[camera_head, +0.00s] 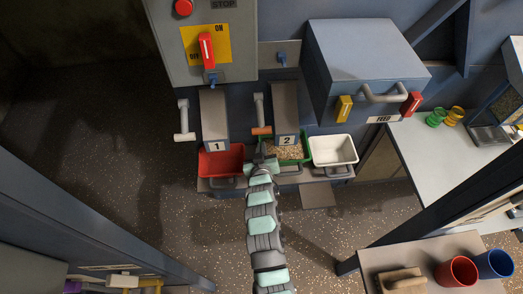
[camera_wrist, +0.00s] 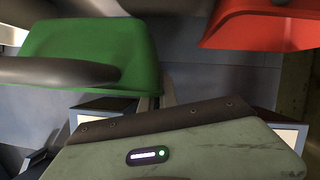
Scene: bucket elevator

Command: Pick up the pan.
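A green pan (camera_head: 298,154) with tan grain in it sits under the spout marked 2. A red pan (camera_head: 220,161) is to its left and a white pan (camera_head: 333,150) to its right, each with a grey front handle. The task does not say which pan. My gripper (camera_head: 264,160) is at the left front of the green pan, partly covering it. In the wrist view the green pan (camera_wrist: 105,40) fills the upper left, with a rounded grey bar in front of it. The red pan (camera_wrist: 262,32) is at upper right. My fingertips cannot be made out, nor any contact.
The spouts marked 1 (camera_head: 214,120) and 2 (camera_head: 286,110) hang just behind the pans. A feed box (camera_head: 365,60) stands at upper right. A side table (camera_head: 425,262) with a red cup, a blue cup and a wooden tool is at lower right. The floor left is clear.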

